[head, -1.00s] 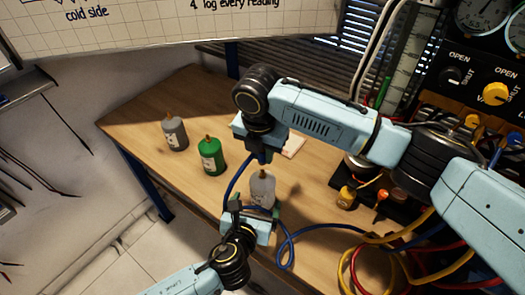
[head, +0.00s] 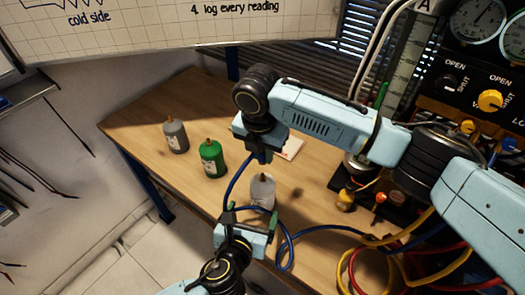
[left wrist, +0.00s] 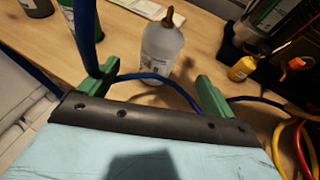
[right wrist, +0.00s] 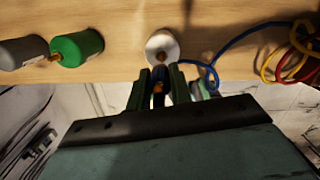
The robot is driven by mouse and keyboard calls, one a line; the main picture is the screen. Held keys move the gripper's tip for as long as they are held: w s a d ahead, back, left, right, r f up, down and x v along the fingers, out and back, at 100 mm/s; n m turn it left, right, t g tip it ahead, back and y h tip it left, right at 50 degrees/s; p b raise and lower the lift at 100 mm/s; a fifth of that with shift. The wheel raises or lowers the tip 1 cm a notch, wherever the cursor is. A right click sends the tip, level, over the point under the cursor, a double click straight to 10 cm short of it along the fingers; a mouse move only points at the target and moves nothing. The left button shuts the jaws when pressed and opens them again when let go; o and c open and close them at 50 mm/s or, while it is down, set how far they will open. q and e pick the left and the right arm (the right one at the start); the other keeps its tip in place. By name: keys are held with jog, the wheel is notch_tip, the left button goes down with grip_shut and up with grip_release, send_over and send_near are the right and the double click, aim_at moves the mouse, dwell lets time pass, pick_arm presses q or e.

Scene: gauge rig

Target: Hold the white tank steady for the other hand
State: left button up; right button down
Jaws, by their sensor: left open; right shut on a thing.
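The white tank (head: 263,191) stands upright on the wooden bench, with a brass-coloured tip that shows in the left wrist view (left wrist: 170,18). My left gripper (head: 250,213) is open and empty just in front of the tank. In the left wrist view the tank (left wrist: 161,50) stands beyond the green fingertips (left wrist: 157,88), apart from them. My right gripper (head: 259,155) is above and behind the tank, shut on the blue hose (head: 234,182).
A green tank (head: 211,160) and a grey tank (head: 175,137) stand to the left on the bench (head: 150,115). The blue hose loops near my left gripper. Yellow and red hoses (head: 355,270) and a gauge panel (head: 465,75) are at the right.

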jog(key=shift+r+p, duration=3.35)
jog(key=shift+r, duration=0.3)
jog(key=shift+f, duration=0.1)
